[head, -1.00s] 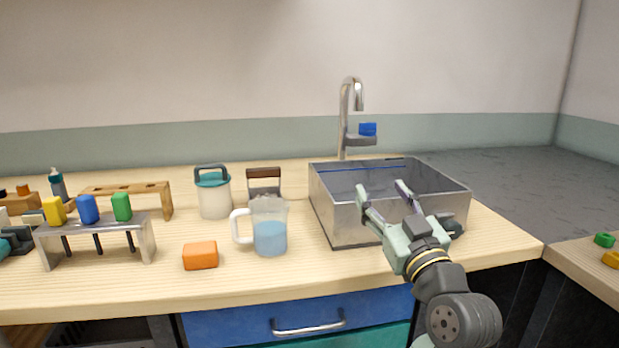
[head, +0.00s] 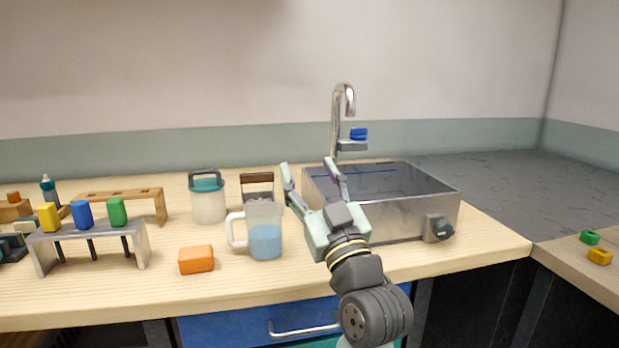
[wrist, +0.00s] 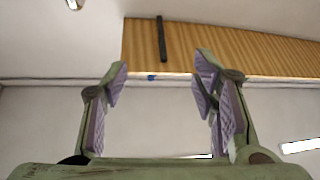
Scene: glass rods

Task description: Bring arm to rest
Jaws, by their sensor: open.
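My gripper (head: 311,172) is in the head view, in front of the left side of the metal sink (head: 408,220). Its jaws are spread and point up and away. Nothing is between them. In the wrist view my gripper (wrist: 160,82) also shows its two fingers wide apart with empty space between. That view faces a pale wall and a wooden panel (wrist: 225,45) with a dark bar on it. My gripper hides part of the sink's left and front walls.
A measuring jug (head: 265,240) with blue liquid stands left of my gripper. An orange block (head: 196,260), a teal-lidded jar (head: 208,203) and a rack (head: 142,245) with yellow, blue and green handled rods stand further left. A faucet (head: 336,125) rises behind the sink.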

